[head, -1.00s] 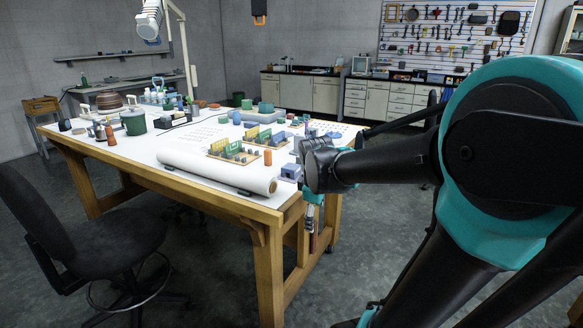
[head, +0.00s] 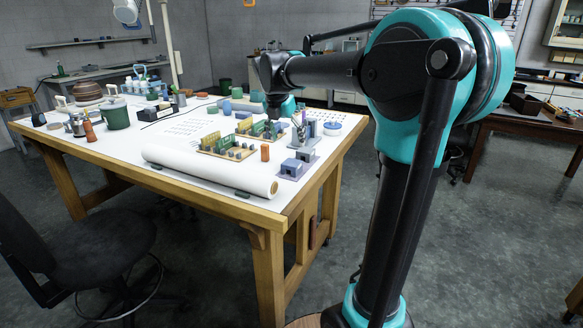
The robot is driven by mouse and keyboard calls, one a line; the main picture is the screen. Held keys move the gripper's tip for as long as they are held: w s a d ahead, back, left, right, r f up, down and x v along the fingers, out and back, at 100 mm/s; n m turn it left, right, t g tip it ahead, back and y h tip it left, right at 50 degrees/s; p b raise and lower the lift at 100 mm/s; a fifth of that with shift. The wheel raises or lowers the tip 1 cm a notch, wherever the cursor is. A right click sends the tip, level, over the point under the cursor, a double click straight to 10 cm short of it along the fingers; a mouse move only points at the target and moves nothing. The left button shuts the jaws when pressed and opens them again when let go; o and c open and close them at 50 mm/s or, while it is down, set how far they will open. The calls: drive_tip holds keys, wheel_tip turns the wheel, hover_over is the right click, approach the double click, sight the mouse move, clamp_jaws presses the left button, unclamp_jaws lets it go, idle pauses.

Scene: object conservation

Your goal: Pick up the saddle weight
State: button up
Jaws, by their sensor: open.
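My gripper (head: 281,110) hangs below the dark wrist at the end of my arm, over the right part of the white-topped table (head: 130,152). It is open; its fingertips are small and hard to make out against the things behind. A grey-blue block with a stepped, saddle-like top (head: 292,168) sits near the table's right front edge, in front of the gripper and apart from it. It may be the saddle weight, but I cannot tell for certain at this size.
A large white paper roll (head: 210,170) lies along the front edge. Trays with small blocks (head: 228,147), an orange cylinder (head: 265,152) and a blue-topped round dish (head: 332,128) crowd the right part. A green pot (head: 116,115) stands left. A dark chair (head: 75,235) is in front.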

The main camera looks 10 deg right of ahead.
sight(292, 162)
drive_tip(key=x, duration=0.6)
drive_tip(key=shift+w+d+f, duration=0.1)
drive_tip(key=shift+w+f, duration=0.05)
drive_tip(key=shift+f, duration=0.15)
drive_tip(key=shift+a+x, duration=0.15)
drive_tip(key=shift+x, duration=1.25)
drive_tip(key=shift+a+x, duration=0.15)
drive_tip(key=shift+x, duration=1.2)
drive_tip(key=shift+f, duration=0.15)
drive_tip(key=c, duration=1.6)
